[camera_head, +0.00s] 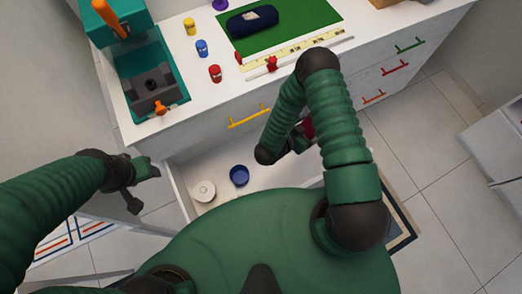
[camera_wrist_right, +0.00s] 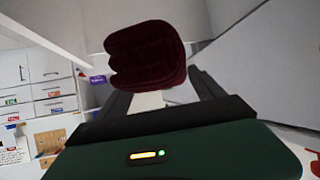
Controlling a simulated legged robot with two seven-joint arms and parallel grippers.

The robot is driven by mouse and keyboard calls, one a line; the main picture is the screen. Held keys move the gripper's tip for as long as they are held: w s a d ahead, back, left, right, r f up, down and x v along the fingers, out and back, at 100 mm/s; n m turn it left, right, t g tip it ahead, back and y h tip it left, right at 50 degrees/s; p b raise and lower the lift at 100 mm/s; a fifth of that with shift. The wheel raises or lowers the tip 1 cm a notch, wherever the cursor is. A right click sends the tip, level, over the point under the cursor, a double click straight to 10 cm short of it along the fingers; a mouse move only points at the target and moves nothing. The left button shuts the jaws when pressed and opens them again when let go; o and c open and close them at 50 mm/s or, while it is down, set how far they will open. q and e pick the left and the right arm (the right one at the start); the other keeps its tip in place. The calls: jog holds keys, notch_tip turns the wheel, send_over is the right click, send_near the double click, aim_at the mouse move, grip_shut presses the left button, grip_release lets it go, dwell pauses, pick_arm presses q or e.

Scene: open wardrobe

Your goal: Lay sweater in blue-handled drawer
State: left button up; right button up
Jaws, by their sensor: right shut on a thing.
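The sweater is a folded dark red cloth (camera_wrist_right: 146,54) in the right wrist view, held at the fingertips of my right gripper (camera_wrist_right: 160,88). In the head view only a small red patch of it (camera_head: 308,127) shows behind my right forearm. My right gripper is shut on it, above or beside the open drawer; the height is unclear. The open drawer (camera_head: 180,191) lies below the cabinet top, and its front and handle are hidden by my body. No blue handle shows. My left gripper (camera_head: 142,184) is left of the drawer, holding nothing visible; its jaw opening is unclear.
A white round item (camera_head: 203,191) and a blue bowl (camera_head: 239,176) sit in the drawer's left part. The cabinet has yellow (camera_head: 249,117), green (camera_head: 410,45) and red (camera_head: 395,68) handles. Several small cans and a green mat (camera_head: 285,35) are on top.

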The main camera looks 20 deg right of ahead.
jog(key=b, duration=1.8)
send_over(297, 158)
notch_tip(297, 158, down, 19)
jog(key=shift+s+a+r, duration=0.1)
notch_tip(297, 158, down, 10)
jog(key=b, duration=0.3)
jog(key=shift+b, duration=0.35)
jog(key=o, duration=1.7)
jog(key=shift+r, duration=0.1)
jog(key=p+v, duration=0.3)
jog(key=v, duration=0.9)
jog(key=shift+p, duration=0.35)
